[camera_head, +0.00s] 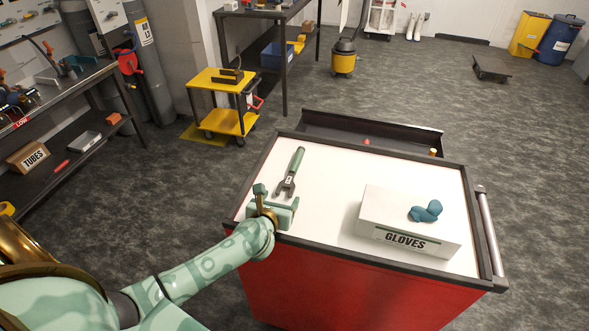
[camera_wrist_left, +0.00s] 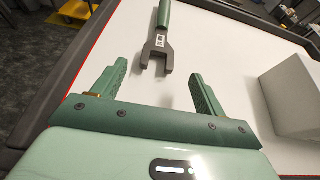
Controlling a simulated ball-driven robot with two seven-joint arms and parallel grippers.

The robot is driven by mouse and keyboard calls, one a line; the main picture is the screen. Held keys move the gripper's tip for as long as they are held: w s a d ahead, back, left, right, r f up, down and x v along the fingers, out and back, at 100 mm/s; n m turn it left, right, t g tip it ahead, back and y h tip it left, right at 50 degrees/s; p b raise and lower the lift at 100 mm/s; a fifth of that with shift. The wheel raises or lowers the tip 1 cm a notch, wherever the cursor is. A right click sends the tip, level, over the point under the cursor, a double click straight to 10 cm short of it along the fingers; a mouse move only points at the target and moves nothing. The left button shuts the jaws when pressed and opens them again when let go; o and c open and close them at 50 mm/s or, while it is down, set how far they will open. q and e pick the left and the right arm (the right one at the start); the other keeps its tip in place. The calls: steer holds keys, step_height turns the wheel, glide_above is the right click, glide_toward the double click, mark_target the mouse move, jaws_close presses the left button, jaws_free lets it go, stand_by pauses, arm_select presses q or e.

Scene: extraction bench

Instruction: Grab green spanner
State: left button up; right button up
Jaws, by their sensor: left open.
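The green spanner (camera_head: 291,172) lies on the white top of the red cart (camera_head: 331,160), its green handle pointing away and its dark open jaw toward me. In the left wrist view the spanner (camera_wrist_left: 161,38) lies ahead of the fingers, its jaw end just beyond the gap between them. My left gripper (camera_head: 277,194) is at the cart's near left corner, close to the spanner's jaw end. In the left wrist view my left gripper (camera_wrist_left: 155,85) is open with nothing between its fingers. My right gripper is not in view.
A white box labelled GLOVES (camera_head: 408,225) with a blue-green glove (camera_head: 426,211) on it stands on the cart's right side. The cart has a dark raised rim. The white top's middle is clear. A yellow trolley (camera_head: 220,80) stands behind on the left.

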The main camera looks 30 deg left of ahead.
mark_target(286, 188)
arm_select(q)
steer(key=b+x, duration=0.1)
steer(key=x, duration=0.4)
steer(key=shift+a+f, duration=0.15)
steer(key=shift+f, duration=0.05)
steer(key=shift+r, duration=0.1)
steer(key=c, duration=1.2)
